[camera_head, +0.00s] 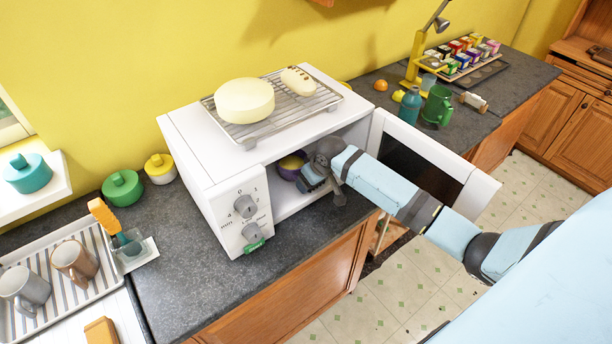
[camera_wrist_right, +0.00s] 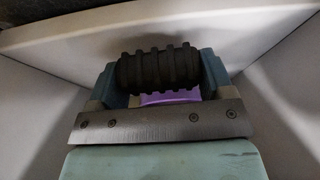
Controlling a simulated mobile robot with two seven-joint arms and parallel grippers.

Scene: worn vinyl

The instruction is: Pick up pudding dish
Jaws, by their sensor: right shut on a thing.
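The pudding dish (camera_head: 289,166), purple outside with a yellow inside, is in the white microwave (camera_head: 202,180), just inside its open front. My right gripper (camera_head: 312,180) reaches into the microwave from the right and is shut on the near right side of the dish. Gripper and wrist hide part of the dish. In the right wrist view a strip of the purple dish (camera_wrist_right: 170,98) shows between the fingers, behind a dark ribbed part of the gripper. I cannot tell whether the dish touches the microwave floor. My left gripper is not in view.
The microwave door (camera_head: 427,152) stands open to the right, close beside my right arm. A wire rack (camera_head: 290,111) with a cream round block (camera_head: 244,100) sits on top.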

